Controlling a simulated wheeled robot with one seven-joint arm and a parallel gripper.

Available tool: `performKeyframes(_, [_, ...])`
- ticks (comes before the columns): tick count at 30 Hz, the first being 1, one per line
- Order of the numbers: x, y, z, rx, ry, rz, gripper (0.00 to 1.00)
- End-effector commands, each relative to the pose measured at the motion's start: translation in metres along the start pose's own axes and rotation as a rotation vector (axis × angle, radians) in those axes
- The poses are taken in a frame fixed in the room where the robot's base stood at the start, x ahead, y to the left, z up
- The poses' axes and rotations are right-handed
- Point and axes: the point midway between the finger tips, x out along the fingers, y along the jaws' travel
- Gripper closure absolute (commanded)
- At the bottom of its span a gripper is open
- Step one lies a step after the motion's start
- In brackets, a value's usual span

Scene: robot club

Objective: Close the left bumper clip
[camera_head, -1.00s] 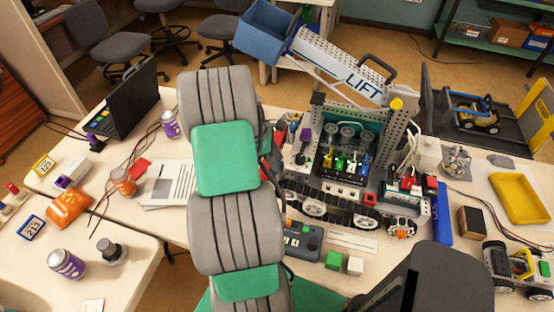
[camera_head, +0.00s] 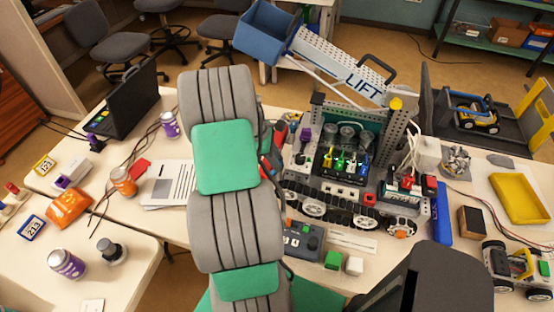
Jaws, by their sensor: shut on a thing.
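The tracked club robot (camera_head: 345,170) stands on the table right of my arm, with its grey "LIFT" arm (camera_head: 345,66) raised and tilted. My own grey and green arm rises through the middle of the picture and covers the robot's left end. My gripper is hidden behind it, so I cannot see its fingers or what is between them. A red and dark part (camera_head: 269,166) shows at my arm's right edge, close to the robot's left side; I cannot tell what it belongs to. I cannot make out the left bumper clip.
A control box (camera_head: 302,240), a green block (camera_head: 333,260) and a white block (camera_head: 354,265) lie in front of the robot. A blue bar (camera_head: 442,215) and a yellow tray (camera_head: 519,197) are at right. A laptop (camera_head: 125,100), cans and papers (camera_head: 168,184) are at left.

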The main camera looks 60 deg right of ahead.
Motion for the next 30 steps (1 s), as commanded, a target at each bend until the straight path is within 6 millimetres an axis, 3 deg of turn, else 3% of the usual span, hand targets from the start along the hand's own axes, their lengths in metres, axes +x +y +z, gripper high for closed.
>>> performKeyframes(8, [-0.0014, 0.0018, 0.0008, 0.138, 0.0, -0.058, 1.0])
performKeyframes(30, [0.0015, 0.0069, 0.0023, 0.749, 0.002, -0.309, 1.0])
